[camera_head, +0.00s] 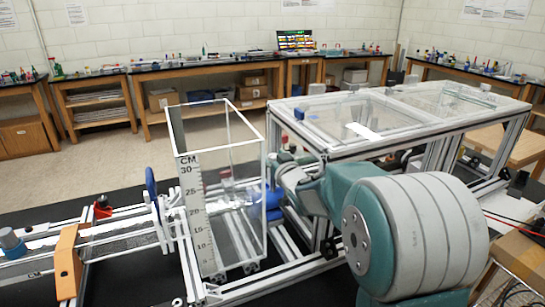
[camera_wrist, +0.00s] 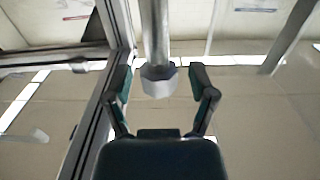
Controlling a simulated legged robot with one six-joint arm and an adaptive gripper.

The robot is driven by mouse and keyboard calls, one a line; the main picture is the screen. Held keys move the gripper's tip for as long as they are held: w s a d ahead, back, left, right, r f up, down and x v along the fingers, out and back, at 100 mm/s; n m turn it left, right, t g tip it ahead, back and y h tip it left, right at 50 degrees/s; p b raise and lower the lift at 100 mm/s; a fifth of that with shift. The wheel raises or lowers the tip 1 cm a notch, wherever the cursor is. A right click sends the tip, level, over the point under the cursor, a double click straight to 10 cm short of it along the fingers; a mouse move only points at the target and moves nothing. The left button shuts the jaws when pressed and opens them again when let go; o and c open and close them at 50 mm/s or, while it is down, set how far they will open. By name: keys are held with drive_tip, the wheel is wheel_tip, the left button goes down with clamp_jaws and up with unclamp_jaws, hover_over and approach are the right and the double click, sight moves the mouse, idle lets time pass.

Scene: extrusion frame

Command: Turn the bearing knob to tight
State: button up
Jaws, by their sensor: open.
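In the wrist view, a light grey, faceted knob (camera_wrist: 158,84) sits on the end of a thick metal shaft (camera_wrist: 155,35). I take it to be the bearing knob. My gripper (camera_wrist: 159,76) is open, with one dark finger on each side of the knob. Gaps show between both fingers and the knob, so it is not gripped. In the head view my teal and grey arm reaches into the frame and hides most of the gripper area. I cannot make out the knob there, nor read its tight or loose setting.
A clear tank (camera_head: 218,225) with a centimetre scale stands left of my arm. A glass-topped extrusion frame (camera_head: 400,120) is behind it. In the wrist view, an extrusion beam (camera_wrist: 95,110) runs close by the left finger. An orange bracket (camera_head: 68,264) stands at far left.

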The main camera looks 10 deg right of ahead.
clamp_jaws()
drive_tip(key=shift+m+h, duration=0.8)
drive_tip(key=shift+h, duration=0.4)
unclamp_jaws()
drive_tip(key=shift+s, duration=0.1)
drive_tip(key=s, duration=1.1)
drive_tip(key=shift+s+d, duration=0.25)
drive_tip(key=shift+s, duration=0.15)
